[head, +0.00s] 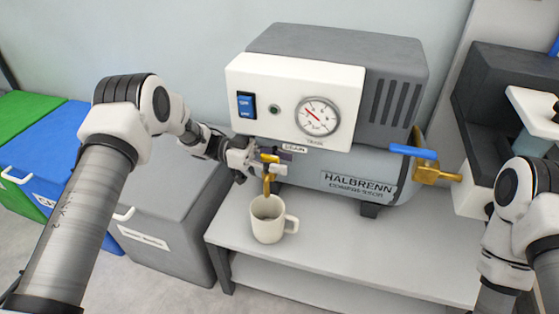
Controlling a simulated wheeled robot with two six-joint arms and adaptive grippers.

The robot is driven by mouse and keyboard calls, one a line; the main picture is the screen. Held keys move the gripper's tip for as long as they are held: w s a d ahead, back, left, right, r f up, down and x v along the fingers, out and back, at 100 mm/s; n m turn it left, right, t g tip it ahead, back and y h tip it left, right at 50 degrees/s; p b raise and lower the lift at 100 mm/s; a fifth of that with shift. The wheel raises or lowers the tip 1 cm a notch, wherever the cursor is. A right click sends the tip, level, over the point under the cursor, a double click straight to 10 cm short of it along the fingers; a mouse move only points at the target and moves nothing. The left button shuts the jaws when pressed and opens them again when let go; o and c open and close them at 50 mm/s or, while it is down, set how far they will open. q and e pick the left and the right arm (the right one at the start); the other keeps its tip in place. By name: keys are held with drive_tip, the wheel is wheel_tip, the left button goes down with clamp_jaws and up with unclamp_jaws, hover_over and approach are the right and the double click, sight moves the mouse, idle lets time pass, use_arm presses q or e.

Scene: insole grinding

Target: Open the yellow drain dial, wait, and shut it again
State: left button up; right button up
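The yellow drain dial (269,158) sits low on the front of the compressor (330,180), beside a small "DRAIN" label. A brass-coloured spout (267,183) hangs below it, over a white mug (266,220) standing on the bench. My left gripper (262,164) is at the dial, with its fingers around or right beside it. Whether the fingers press on the dial is too small to tell. My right arm shows at the right edge; its gripper is out of the picture. I cannot make out any liquid leaving the spout.
The compressor's white panel carries a blue switch (246,105) and a round gauge (318,116). A blue-handled brass valve (425,163) sticks out at its right. Grey, blue and green bins stand at the left. The bench top (350,245) is clear right of the mug.

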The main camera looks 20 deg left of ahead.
use_arm(q)
drive_tip(key=a, duration=1.2)
drive_tip(key=shift+w, duration=0.35)
